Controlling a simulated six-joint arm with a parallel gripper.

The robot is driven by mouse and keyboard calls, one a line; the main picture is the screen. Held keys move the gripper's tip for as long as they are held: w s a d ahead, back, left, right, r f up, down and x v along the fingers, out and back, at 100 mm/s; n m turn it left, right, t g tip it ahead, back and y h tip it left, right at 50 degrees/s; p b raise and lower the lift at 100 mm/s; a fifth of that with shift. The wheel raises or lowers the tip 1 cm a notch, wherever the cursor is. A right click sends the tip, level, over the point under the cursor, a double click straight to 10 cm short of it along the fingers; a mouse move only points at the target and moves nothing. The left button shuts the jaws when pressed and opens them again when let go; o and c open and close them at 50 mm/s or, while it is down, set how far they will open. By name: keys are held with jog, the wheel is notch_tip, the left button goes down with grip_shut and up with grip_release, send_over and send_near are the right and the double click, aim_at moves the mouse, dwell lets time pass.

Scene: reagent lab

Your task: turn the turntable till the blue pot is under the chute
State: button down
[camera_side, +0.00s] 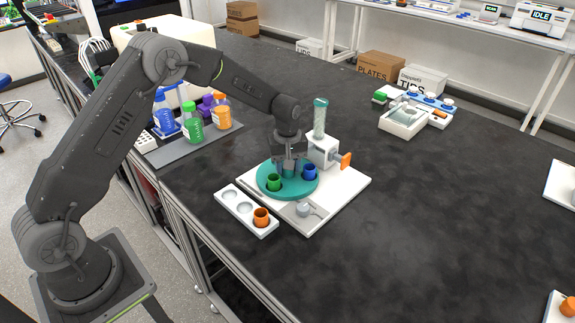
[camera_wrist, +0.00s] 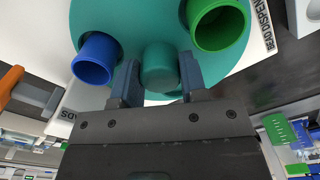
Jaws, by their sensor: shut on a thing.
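The teal turntable (camera_side: 266,187) sits on a white base plate (camera_side: 345,183). A green pot (camera_side: 274,183) stands on its front left and a blue pot (camera_side: 310,172) on its right. The chute (camera_side: 320,118), a clear tube on a white block, rises behind the turntable's right side, with an orange handle (camera_side: 346,160). The blue pot is near the chute; I cannot tell whether it is exactly under it. My gripper (camera_wrist: 158,80) is shut on the turntable's central teal knob (camera_wrist: 158,62), between the blue pot (camera_wrist: 96,58) and green pot (camera_wrist: 216,24) in the wrist view.
A white tray (camera_side: 231,192) with an orange pot (camera_side: 261,217) stands in front of the base plate. Bottles (camera_side: 193,122) stand at the back left.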

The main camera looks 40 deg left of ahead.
jog(key=shift+n, duration=5.2)
jog(key=shift+r, duration=0.1)
jog(key=c, duration=0.9)
grip_release()
jog(key=shift+c, duration=0.2)
notch_tip(320, 180, up, 14)
